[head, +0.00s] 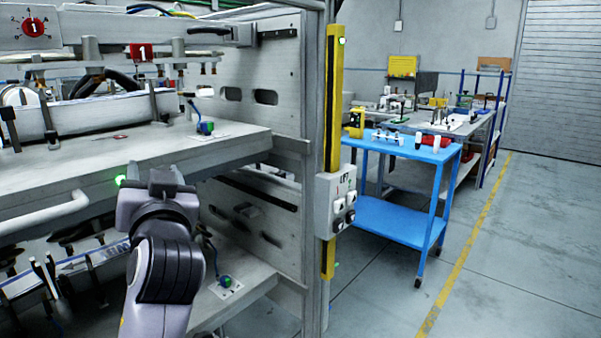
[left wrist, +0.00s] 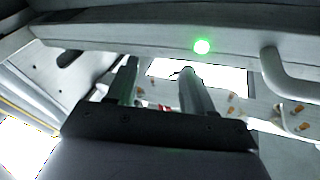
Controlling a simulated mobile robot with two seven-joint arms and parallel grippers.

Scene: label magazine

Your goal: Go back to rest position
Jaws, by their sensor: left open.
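My left arm rises from the bottom of the head view. Its gripper (head: 160,175) is at the front edge of the upper grey shelf (head: 225,150), beside a glowing green light (head: 120,180). In the left wrist view the two fingers of my left gripper (left wrist: 158,85) stand apart with nothing seen between them, below a grey beam with the green light (left wrist: 202,47). The fingertips are hidden in the head view. My right gripper is in neither view.
A grey handle (head: 45,215) sticks out left of my gripper. A post with a yellow strip (head: 333,100) and a button box (head: 337,200) stands right of the shelves. A blue cart (head: 405,215) stands beyond. The floor (head: 520,250) at the right is clear.

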